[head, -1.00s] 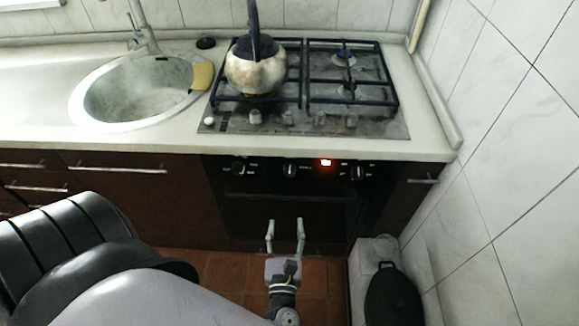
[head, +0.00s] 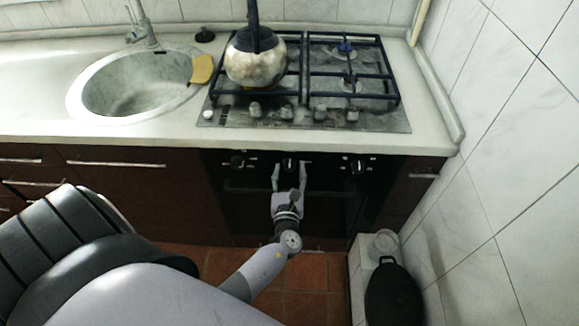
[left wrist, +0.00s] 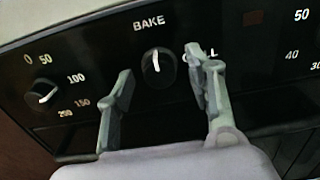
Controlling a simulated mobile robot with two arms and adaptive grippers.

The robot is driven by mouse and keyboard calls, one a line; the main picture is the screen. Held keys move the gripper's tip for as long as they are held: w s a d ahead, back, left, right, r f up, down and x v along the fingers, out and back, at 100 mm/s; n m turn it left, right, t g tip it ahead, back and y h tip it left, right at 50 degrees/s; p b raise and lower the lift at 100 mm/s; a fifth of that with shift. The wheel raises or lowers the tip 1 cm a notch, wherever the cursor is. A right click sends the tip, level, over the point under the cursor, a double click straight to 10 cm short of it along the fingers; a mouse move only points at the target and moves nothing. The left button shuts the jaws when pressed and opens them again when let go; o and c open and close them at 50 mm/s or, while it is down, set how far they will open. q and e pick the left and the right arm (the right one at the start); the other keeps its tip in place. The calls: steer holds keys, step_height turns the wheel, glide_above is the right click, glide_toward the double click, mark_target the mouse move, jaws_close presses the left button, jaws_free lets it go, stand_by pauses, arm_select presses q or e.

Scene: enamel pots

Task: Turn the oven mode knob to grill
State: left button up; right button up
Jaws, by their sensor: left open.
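The oven mode knob (head: 290,162) is the middle knob on the black oven panel, and it shows in the left wrist view (left wrist: 158,68) under the word BAKE. Its white pointer mark points up, toward BAKE. My left gripper (head: 289,172) is open at the panel, one finger on each side of the knob. In the left wrist view (left wrist: 160,78) a gap shows between each finger and the knob. My right gripper is not in view.
A left knob (left wrist: 42,95) with numbers from 0 to 200 and a right knob (head: 358,167) flank the mode knob. The worktop edge (head: 330,144) overhangs the panel. A kettle (head: 256,66) stands on the hob. A tiled wall is at right, with a black pan (head: 393,295) below.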

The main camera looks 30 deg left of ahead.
arm_select(q)
steer(key=shift+w+a, duration=0.25)
steer(key=shift+w, duration=0.1)
steer(key=c, duration=1.1)
